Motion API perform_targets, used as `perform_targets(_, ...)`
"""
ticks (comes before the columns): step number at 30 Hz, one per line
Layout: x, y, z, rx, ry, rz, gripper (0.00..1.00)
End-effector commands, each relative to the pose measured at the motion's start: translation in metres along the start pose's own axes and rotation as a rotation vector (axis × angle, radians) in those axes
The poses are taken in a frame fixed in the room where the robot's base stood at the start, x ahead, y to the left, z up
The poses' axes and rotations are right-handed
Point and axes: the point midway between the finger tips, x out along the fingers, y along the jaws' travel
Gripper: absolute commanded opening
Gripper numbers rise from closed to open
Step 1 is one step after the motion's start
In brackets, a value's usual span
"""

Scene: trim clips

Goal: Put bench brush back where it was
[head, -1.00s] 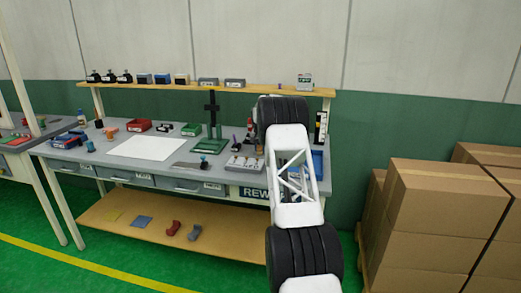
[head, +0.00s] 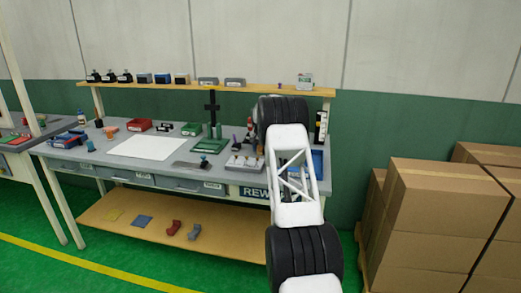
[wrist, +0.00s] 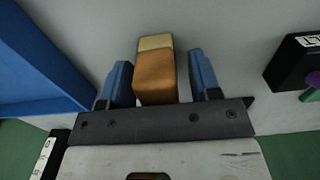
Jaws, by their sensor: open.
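The bench brush, as far as I can tell, is the brown block with a paler tan end (wrist: 155,75) in the wrist view. It lies between the two blue fingertips of my gripper (wrist: 160,80). My gripper is open. A narrow gap shows between the brush and the right finger; the left finger is very close to its side, and I cannot tell if it touches. The rest of the brush is hidden behind the gripper's dark crossbar. In the head view my arm covers most of the gripper and brush at the bench's right end.
A blue tray (wrist: 40,65) is left of the gripper in the wrist view, and a black labelled box (wrist: 292,62) is at right. The grey workbench (head: 100,157) holds a white sheet (head: 147,148), a green stand (head: 210,146) and several bins. Cardboard boxes (head: 440,210) stand at right.

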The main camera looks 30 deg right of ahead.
Motion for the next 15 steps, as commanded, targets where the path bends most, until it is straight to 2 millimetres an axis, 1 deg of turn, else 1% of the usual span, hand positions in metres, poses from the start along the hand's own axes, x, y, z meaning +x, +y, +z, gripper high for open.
perform_targets(5,-0.009,0.0,0.0,0.0,0.001,0.0,0.57)
perform_targets(8,-0.018,0.0,0.0,0.0,0.002,-0.001,0.57)
perform_targets(14,-0.045,0.0,0.0,0.0,0.002,-0.001,0.57)
perform_targets(15,-0.051,0.0,0.0,0.0,0.002,-0.001,0.57)
